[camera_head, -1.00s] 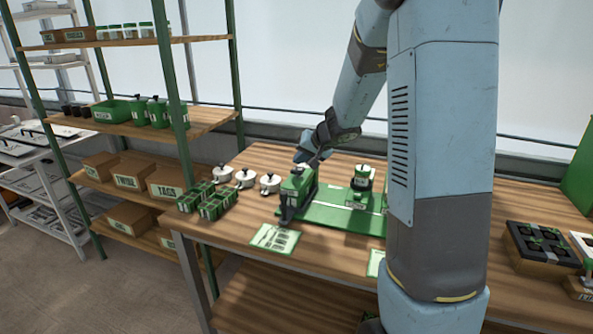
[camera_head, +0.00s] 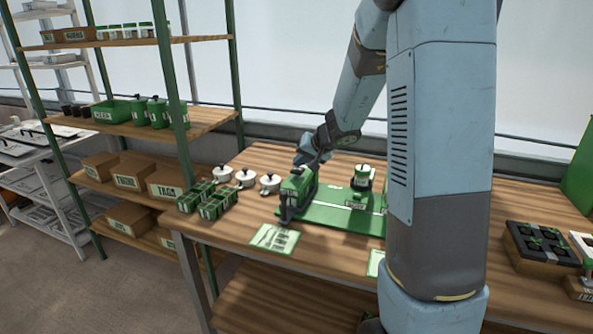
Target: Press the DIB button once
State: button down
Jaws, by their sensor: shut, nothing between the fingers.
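The tray seeder is a green machine on the wooden bench, with a long flat green base (camera_head: 330,216) and an upright green head (camera_head: 297,187) at its left end. A green and white drum-like part (camera_head: 363,178) stands farther right on it, with a pale label below. My gripper (camera_head: 304,160) is shut and small in view, pointing down just behind the top of the green head. I cannot tell whether it touches the machine. The DIB button cannot be made out; my arm covers the seeder's right end.
A printed card (camera_head: 274,238) lies at the bench's front edge. A black cell tray (camera_head: 540,245) sits at the right. A green-framed shelf (camera_head: 165,125) stands to the left.

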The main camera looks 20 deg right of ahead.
aim_at(300, 170)
jog(key=shift+f, duration=0.8)
dwell(0.9)
jog(key=shift+r, duration=1.25)
jog(key=shift+r, duration=2.5)
